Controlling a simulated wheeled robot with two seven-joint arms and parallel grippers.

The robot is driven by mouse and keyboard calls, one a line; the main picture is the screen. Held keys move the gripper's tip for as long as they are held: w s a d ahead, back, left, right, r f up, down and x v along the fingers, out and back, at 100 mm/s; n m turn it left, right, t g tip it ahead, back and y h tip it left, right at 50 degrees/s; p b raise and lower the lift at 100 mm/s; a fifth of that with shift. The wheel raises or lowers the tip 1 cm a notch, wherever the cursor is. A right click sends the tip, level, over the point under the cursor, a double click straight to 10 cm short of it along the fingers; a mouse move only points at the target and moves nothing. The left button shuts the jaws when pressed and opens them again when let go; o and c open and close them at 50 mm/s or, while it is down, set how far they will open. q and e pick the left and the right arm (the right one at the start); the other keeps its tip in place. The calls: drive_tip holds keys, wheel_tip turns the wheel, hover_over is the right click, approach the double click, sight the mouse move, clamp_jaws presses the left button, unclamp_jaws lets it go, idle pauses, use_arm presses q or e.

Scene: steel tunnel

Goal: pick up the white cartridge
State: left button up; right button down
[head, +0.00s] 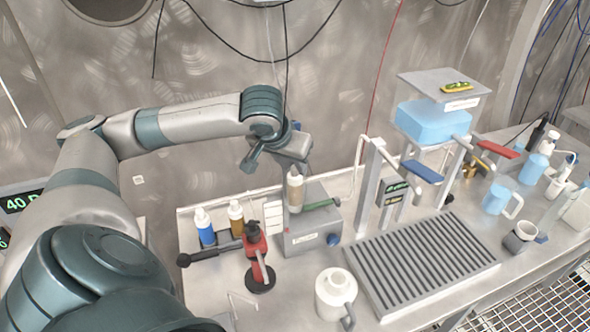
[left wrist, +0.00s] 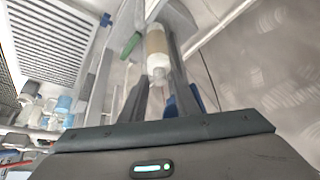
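The white cartridge (head: 295,190) has a tan band and stands upright at the grey metal box (head: 310,238). In the left wrist view the cartridge (left wrist: 157,50) has its pale tip towards my gripper. My left gripper (head: 292,152) is above the cartridge, pointing down. In the left wrist view the fingers of my left gripper (left wrist: 160,85) are spread, with the cartridge between or just beyond them and a visible gap beside its tip. Contact is not clear. My right gripper is out of view.
A blue bottle (head: 204,228), a brown bottle (head: 236,218) and a red-and-black stand (head: 256,260) are left of the box. A white jug (head: 334,293) and a ribbed grate (head: 420,262) are in front and right. A green lever (head: 321,204) sticks out beside the cartridge.

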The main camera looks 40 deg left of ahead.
use_arm(q)
clamp_jaws()
wheel_tip(320, 180, up, 18)
idle(0.8)
idle(0.5)
